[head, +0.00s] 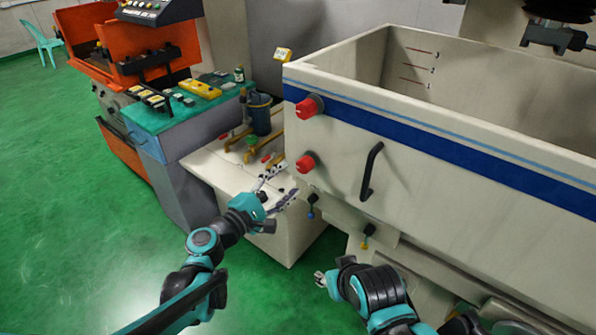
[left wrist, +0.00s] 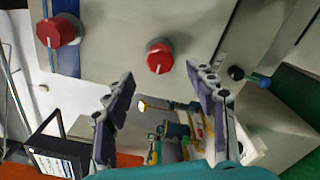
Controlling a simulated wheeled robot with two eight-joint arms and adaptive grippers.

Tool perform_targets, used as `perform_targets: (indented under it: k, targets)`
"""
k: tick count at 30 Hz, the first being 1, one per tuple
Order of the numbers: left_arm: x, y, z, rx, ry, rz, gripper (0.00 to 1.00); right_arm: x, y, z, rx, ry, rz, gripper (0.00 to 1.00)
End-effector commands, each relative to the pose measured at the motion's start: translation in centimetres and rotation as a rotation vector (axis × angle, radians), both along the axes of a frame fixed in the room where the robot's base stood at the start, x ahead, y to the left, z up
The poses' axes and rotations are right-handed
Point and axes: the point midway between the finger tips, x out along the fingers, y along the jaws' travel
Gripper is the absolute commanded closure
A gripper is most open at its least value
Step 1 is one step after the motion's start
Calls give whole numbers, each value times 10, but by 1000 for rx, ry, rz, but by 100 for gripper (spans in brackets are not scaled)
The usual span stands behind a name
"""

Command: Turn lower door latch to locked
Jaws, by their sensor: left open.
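The lower door latch (head: 305,162) is a red knob on the near left corner of the cream tank's front. The upper red latch (head: 308,107) sits above it by the blue stripe. My left gripper (head: 279,188) is open and empty, just left of and below the lower latch. In the left wrist view, the lower latch (left wrist: 160,57) appears ahead between the spread fingers (left wrist: 160,76), with no contact visible. The upper latch (left wrist: 60,31) shows at the left there. My right gripper (head: 321,279) is low in front of the machine; its finger opening is unclear.
A black door handle (head: 371,170) stands out right of the latches. Small blue-tipped (head: 311,213) and yellow-tipped (head: 364,243) levers hang below. A blue canister (head: 260,114) stands on the cream bench behind my left gripper. Green floor (head: 90,230) is clear at left.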

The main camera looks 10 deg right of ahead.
Motion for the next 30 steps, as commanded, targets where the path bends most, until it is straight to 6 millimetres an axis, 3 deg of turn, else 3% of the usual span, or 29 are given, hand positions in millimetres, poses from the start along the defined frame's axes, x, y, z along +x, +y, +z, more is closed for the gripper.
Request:
perform_targets:
  k: [7,23,26,30]
  targets:
    - [-20,25,0,0,0,0,44,0,0,0,0,0,0,60]
    - [-22,28,0,2,-1,0,44,0,0,0,0,0,0,60]
    - [-26,31,-2,53,-19,-1,44,0,0,0,0,0,0,60]
    - [-49,49,-15,302,-101,-12,44,0,0,0,0,0,0,60]
